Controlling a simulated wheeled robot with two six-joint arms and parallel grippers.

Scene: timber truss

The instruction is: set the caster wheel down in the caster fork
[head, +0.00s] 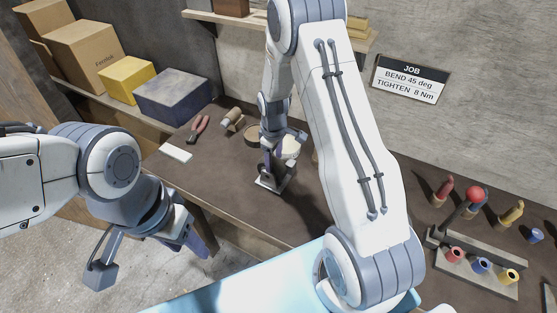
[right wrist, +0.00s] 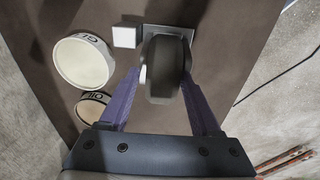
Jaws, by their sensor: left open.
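The dark caster wheel (right wrist: 163,68) is between the purple fingers of my right gripper (right wrist: 161,78) in the right wrist view, with both fingertips against its sides. The caster fork (right wrist: 182,33) shows as a grey metal plate and bracket just beyond and around the wheel. In the head view the fork's plate (head: 270,183) rests on the bench under my right gripper (head: 272,160). The wheel hides much of the fork, so I cannot tell whether it is fully seated. My left gripper (head: 190,240) is open and empty, low in front of the bench.

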